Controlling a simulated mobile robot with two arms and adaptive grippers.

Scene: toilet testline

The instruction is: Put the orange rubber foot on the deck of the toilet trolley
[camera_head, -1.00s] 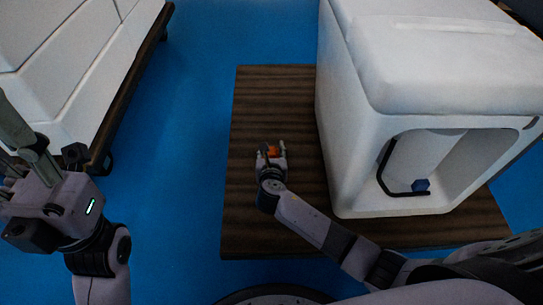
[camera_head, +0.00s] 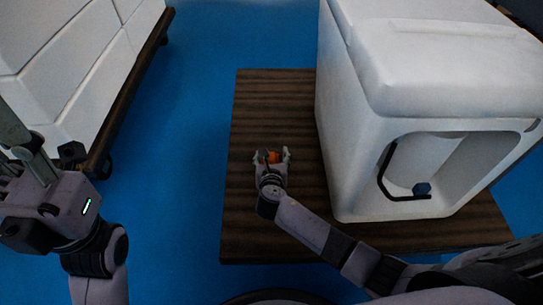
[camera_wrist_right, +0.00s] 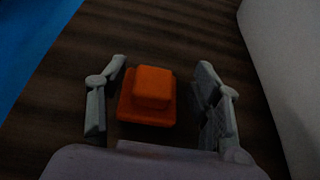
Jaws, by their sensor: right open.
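The orange rubber foot (camera_head: 272,157) rests on the dark wooden deck (camera_head: 250,215) of the toilet trolley, left of the white toilet. In the right wrist view the foot (camera_wrist_right: 149,96) is a square block with a smaller block on top, upright, with a gap to each finger. My right gripper (camera_head: 271,155) is open around the foot and low over the deck; its fingers (camera_wrist_right: 162,105) stand on either side without touching it. My left gripper (camera_head: 25,155) is at the left edge, partly cut off, and its fingertips are not clear.
The white toilet (camera_head: 350,150) stands on the right part of the deck, with a dark bent tube and blue fitting (camera_head: 422,188) in its opening. Another trolley with white boxes (camera_head: 75,60) is at the upper left. Blue floor (camera_head: 185,130) lies between.

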